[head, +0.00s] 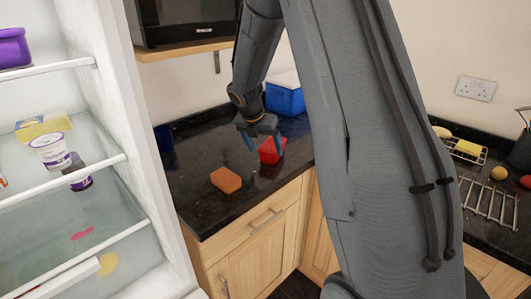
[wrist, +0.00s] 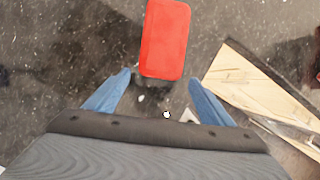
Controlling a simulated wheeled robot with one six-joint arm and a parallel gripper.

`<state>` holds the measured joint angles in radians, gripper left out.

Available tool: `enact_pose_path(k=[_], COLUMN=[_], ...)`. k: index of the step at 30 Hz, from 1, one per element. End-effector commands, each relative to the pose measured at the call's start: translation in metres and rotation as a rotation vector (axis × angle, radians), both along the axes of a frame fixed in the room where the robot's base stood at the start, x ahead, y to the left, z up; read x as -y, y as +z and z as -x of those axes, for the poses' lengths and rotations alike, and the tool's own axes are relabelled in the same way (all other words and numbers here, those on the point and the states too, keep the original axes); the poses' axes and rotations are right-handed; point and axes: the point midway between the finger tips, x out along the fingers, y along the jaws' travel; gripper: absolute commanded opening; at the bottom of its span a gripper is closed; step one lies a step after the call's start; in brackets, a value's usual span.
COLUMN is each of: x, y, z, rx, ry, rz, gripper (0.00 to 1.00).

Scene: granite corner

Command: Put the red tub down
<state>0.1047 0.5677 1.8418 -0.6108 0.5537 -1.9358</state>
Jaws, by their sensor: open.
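The red tub (head: 271,151) sits on the dark granite counter, near its front edge. My gripper (head: 264,144) is right by it, pointing down, with the arm reaching in from above. In the wrist view the red tub (wrist: 165,40) lies just beyond the tips of my open gripper (wrist: 157,93). The two blue fingers are spread apart, with only counter showing between them. The tub appears apart from both fingers and rests on the counter.
An orange block (head: 226,180) lies on the counter left of the tub. A microwave (head: 183,20) sits on a shelf above. An open fridge (head: 150,150) bounds the left. Counter between fridge and orange block is fairly clear.

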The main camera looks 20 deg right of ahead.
Motion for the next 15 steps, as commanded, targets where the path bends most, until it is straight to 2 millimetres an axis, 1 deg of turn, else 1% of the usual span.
enact_pose_path(k=[1,3,9,15], x=[-0.004,-0.008,-0.020,-0.029], y=[0.010,0.022,0.057,0.080], z=[0.000,0.003,0.012,0.018], rx=[0.006,0.006,0.005,0.002], ry=[0.001,0.001,0.001,0.001], rz=[0.000,0.000,0.001,0.001], gripper=[0.76,0.76,0.76,0.76])
